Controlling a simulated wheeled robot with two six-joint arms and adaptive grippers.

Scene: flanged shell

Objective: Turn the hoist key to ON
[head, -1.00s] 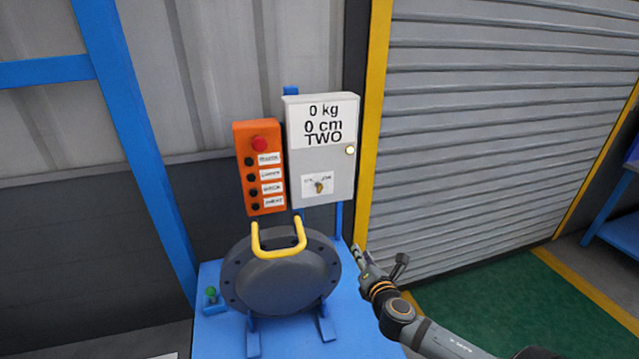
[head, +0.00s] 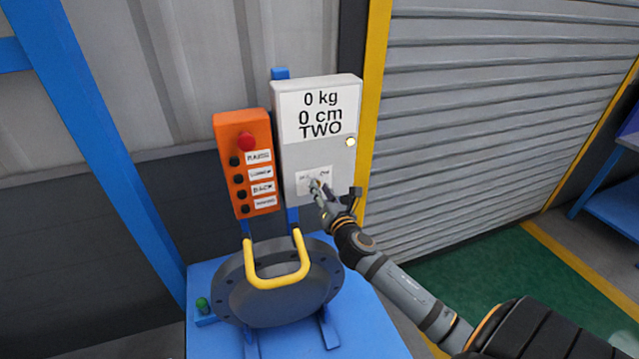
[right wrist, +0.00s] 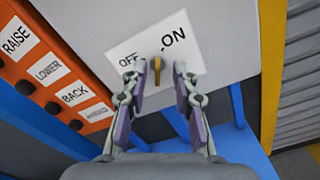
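The hoist key (right wrist: 157,70) is a small brass-coloured key on a white label (right wrist: 150,45) marked OFF and ON, on the grey control box (head: 290,170). Which word it points at is hard to tell. My right gripper (head: 317,186) is in front of the label in the head view and hides most of the key. In the right wrist view, my right gripper (right wrist: 156,74) is open, with one finger on each side of the key and a visible gap to each. My left gripper is not in view.
An orange button panel (head: 245,165) with a red button stands left of the box. Below is a dark flanged shell (head: 270,300) with a yellow handle (head: 277,280) on a blue stand (head: 375,315). A grey shutter (head: 480,120) is at the right.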

